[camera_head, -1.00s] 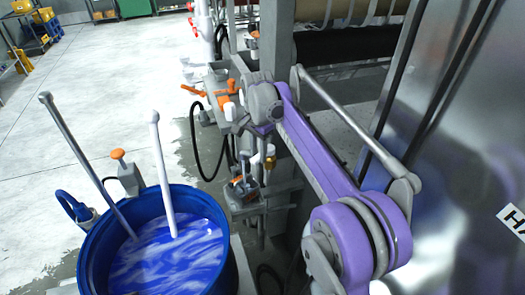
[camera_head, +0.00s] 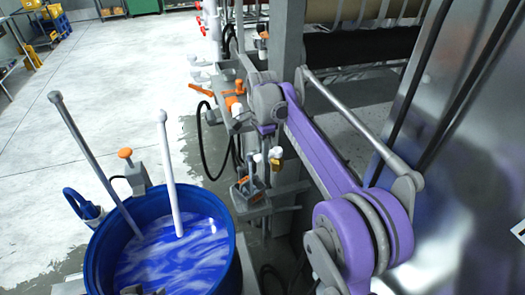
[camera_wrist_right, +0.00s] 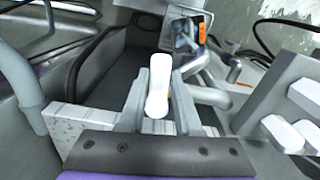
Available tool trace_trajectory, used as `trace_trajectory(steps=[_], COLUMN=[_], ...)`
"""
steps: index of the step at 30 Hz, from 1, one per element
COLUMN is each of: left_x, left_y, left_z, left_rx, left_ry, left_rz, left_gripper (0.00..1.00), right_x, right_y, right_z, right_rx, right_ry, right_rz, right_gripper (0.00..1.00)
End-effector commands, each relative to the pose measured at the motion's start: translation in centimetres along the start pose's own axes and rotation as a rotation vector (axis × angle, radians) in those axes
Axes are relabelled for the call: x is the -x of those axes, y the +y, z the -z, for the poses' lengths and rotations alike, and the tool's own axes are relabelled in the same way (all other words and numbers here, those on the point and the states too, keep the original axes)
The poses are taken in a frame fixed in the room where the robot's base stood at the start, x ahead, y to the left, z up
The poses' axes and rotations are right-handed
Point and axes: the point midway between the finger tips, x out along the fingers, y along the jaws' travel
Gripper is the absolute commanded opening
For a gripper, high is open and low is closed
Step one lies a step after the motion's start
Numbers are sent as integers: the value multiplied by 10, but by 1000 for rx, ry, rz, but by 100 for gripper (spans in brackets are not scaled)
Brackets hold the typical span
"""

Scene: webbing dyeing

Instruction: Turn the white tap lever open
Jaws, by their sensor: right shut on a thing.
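The white lever (camera_wrist_right: 157,92) stands between the two grey fingers of my right gripper (camera_wrist_right: 159,84) in the right wrist view. The fingers are shut on it from both sides, and its rounded near end points toward the camera. In the head view my purple right arm reaches away from the lower right to the pipework beside the grey post. There the fingers and their hold on the lever are too small and covered to make out. My left gripper is not clearly seen in either view.
A blue barrel (camera_head: 91,264) of blue-white liquid stands at the left, with a grey rod (camera_head: 88,150) and a white rod (camera_head: 168,170) in it. Orange-handled valves (camera_head: 201,89) and a black hose (camera_head: 199,128) are near my right wrist. A shiny metal cabinet (camera_head: 465,160) stands at the right.

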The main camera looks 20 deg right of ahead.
Motion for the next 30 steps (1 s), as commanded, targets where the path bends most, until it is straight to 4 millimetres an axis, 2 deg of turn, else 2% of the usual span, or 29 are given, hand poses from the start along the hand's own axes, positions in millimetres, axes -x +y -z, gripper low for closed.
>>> trace_trajectory(steps=[4,5,9,20,23,30], left_x=[0,0,0,0,2,7], left_y=[0,0,0,0,0,0], left_z=[0,0,0,1,2,11], left_rx=[0,0,0,0,0,0], left_ry=[0,0,0,1,2,11], left_rz=[0,0,0,0,0,0], left_gripper=[50,50,50,50,50,50], right_x=[0,0,0,4,16,66], right_y=[0,0,0,0,0,-1], right_z=[0,0,0,0,0,0], right_rx=[1,1,1,1,1,1], right_ry=[0,0,0,0,0,0], right_rz=[1,1,0,0,1,3], right_gripper=[0,36,61,62,62,62])
